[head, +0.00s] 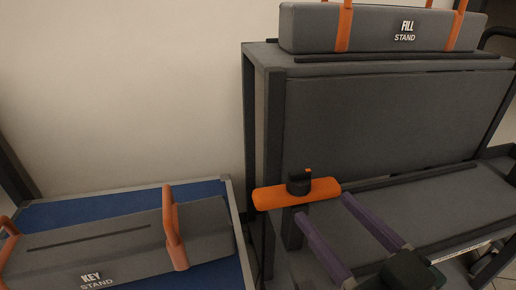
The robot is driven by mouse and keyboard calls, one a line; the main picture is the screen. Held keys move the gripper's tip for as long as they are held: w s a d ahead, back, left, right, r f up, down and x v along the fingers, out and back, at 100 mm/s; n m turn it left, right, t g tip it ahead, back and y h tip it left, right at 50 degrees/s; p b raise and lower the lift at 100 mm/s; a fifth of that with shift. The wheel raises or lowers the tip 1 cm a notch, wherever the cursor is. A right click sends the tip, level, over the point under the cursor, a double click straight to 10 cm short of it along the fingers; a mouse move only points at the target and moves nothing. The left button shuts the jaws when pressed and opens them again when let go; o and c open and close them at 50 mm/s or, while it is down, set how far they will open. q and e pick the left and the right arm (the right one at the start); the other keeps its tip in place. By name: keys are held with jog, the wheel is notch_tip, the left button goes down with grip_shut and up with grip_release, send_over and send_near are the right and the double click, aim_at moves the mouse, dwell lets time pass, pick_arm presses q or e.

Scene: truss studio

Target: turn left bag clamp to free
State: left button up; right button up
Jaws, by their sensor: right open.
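The clamp, an orange bar handle (272,197) with a black hub (299,184) at its middle, sits at the front left of the dark rack, near its left post. The bar lies roughly crosswise, its right end a little higher. I take it for the left bag clamp; no other clamp shows. My right gripper (322,207) comes in from the lower right with two purple fingers spread apart. Its fingertips are close to the near side of the bar's right half; I cannot tell whether they touch it. Nothing is between the fingers. My left gripper is not in view.
A grey case marked FILL STAND (370,30) with orange straps lies on top of the dark rack (262,130). A grey case marked KEY STAND (110,245) with orange handles lies on a blue-topped platform (120,204) at lower left. A grey lower shelf (440,205) extends right.

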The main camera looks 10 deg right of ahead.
aim_at(305, 188)
jog(key=b+x, duration=0.2)
jog(key=x, duration=0.5)
jog(key=shift+w, duration=0.25)
jog(key=shift+w+a+b, duration=0.2)
jog(key=shift+w+b, duration=0.15)
jog(key=shift+w, duration=0.15)
jog(key=c, duration=1.1)
grip_shut()
